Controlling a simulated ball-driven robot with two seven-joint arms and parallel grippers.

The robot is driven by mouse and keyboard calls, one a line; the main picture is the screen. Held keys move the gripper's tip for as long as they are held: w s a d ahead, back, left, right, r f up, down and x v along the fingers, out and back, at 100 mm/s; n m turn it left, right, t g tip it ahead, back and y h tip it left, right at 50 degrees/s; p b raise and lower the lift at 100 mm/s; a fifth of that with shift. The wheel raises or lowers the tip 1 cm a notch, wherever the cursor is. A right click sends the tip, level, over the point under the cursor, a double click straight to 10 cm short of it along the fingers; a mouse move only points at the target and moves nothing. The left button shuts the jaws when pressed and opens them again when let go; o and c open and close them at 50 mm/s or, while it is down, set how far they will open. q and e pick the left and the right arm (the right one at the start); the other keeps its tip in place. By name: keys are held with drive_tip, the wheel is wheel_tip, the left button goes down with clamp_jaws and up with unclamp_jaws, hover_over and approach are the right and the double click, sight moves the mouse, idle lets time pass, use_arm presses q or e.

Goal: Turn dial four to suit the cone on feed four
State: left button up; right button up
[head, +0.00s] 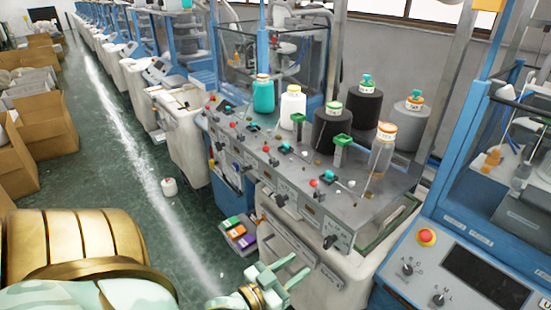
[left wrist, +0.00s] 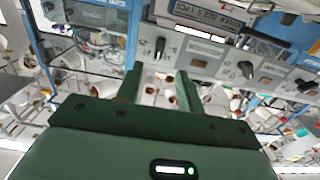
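Black dials sit along the sloped front panel of the grey machine; the nearest dial (head: 330,241) is at its right end, with another dial (head: 281,200) to its left. I cannot read which is dial four. In the left wrist view dials show at the top middle (left wrist: 160,46) and right (left wrist: 245,69). My left gripper (head: 291,269) is open and empty, below and left of the nearest dial. My right gripper is out of view.
Small red and teal knobs and green posts (head: 340,152) stand on the deck. A neighbouring blue machine with a red button (head: 426,236) is at the right. Colored boxes (head: 238,231) and a small white cone (head: 169,186) are on the green floor. The aisle is clear.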

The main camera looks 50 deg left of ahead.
use_arm(q)
drive_tip(key=s, duration=0.6)
drive_tip(key=shift+a+b, duration=0.2)
drive_tip(key=shift+b, duration=0.1)
drive_tip(key=s+d+f+m+g+b, duration=0.1)
drive_tip(key=s+f+g+b, duration=0.4)
drive_tip(key=s+f, duration=0.8)
drive_tip(key=s+f+m+g+y+b, duration=0.1)
drive_tip(key=s+f+g+b, duration=0.35)
drive_tip(key=f, duration=1.55)
drive_tip(key=s+d+f+m+g+b, duration=0.15)
drive_tip(key=s+f+g, duration=0.55)
drive_tip(key=s+f, duration=0.7)
drive_tip(key=w+d+f+b, duration=0.2)
drive_tip(key=w+f+b, duration=0.2)
drive_tip(key=f, duration=0.4)
drive_tip(key=shift+w+d+g, duration=0.35)
drive_tip(key=shift+w+d, duration=0.05)
drive_tip(key=shift+w, duration=0.15)
